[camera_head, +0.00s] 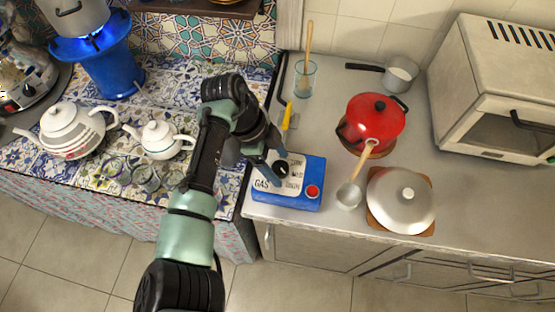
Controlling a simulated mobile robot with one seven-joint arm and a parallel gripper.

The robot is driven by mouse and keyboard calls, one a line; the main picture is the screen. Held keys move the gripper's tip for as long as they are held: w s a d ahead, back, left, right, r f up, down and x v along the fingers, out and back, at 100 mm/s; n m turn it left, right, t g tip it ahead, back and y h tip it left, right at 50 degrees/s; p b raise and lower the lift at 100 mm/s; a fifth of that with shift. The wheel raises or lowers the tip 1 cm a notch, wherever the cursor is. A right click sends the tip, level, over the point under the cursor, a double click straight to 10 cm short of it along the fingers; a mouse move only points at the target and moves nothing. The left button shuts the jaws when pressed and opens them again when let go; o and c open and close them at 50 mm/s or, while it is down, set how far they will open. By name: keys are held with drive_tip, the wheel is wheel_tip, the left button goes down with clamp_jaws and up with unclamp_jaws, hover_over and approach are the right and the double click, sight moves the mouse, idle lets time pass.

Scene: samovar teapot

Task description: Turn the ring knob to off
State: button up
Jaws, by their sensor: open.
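A blue box (310,165) with a white face marked "GAS" sits near the left front edge of the grey counter. A round black knob (282,168) stands on its face, with small lettering around it that is too small to read surely. A red round button (312,191) is at its lower right. My gripper (275,164) is open, with its blue-grey fingers at the knob's left and upper side. I cannot tell whether they touch the knob. The arm hides part of the box's left side, and the knob's setting is unclear.
A blue burner (115,72) with a glowing blue flame holds a pot at the upper left. Two white teapots (68,128) (160,138) and small glasses stand on the tiled counter. A red pot (375,122), ladle (349,193) and lidded pan (401,200) stand right of the box.

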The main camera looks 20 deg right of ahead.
clamp_jaws()
idle(0.4)
